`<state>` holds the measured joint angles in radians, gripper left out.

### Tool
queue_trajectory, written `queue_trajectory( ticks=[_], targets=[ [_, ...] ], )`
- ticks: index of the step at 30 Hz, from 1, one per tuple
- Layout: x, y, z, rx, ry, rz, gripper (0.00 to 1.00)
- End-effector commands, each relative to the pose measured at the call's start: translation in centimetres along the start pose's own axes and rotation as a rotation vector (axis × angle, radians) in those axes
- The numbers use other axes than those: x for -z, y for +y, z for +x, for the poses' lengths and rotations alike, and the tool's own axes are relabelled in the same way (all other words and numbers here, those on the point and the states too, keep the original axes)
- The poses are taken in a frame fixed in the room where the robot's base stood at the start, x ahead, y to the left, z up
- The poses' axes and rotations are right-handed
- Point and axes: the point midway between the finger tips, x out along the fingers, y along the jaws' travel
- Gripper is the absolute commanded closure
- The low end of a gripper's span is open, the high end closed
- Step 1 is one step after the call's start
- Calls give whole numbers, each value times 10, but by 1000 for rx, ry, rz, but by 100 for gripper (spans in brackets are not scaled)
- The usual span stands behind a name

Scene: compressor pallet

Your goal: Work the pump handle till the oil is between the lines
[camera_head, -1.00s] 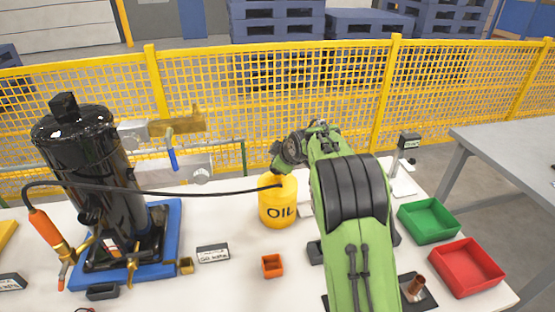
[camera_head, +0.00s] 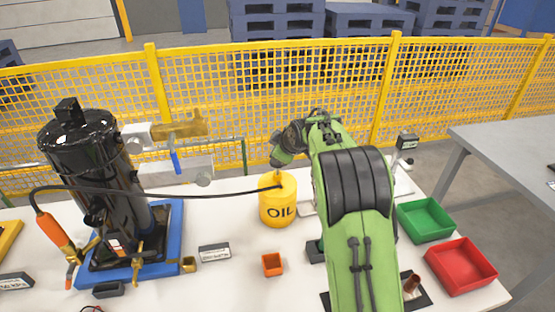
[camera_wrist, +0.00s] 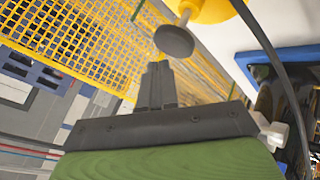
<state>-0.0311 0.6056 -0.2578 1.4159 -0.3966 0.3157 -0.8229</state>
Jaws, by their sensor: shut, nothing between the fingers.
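The yellow oil can (camera_head: 278,208), marked OIL, stands on the white bench in the middle of the head view. Its top edge also shows in the wrist view (camera_wrist: 213,9). The pump handle, a dark round knob (camera_wrist: 174,41) on a short pale stem, sticks out from the can. My gripper (camera_wrist: 157,70) is shut and empty, its fingertips close to the knob; I cannot tell whether they touch. In the head view my green arm reaches to just above the can. The black compressor (camera_head: 95,165) stands at the left on a blue pallet (camera_head: 172,215). I cannot make out the oil level or its lines.
A black hose (camera_head: 190,195) runs from the can to an orange-handled fitting (camera_head: 54,232) at the left. A small orange box (camera_head: 272,264), green tray (camera_head: 424,219) and red tray (camera_head: 461,266) sit on the bench. A yellow mesh fence (camera_head: 300,100) stands behind.

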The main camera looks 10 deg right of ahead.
Motion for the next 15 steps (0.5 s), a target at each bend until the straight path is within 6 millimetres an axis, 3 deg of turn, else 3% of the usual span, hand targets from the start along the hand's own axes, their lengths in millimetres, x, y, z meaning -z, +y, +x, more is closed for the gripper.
queue_trajectory(
  ticks=[15],
  targets=[
    [22,22,-30,-2,1,0,100]
  ],
)
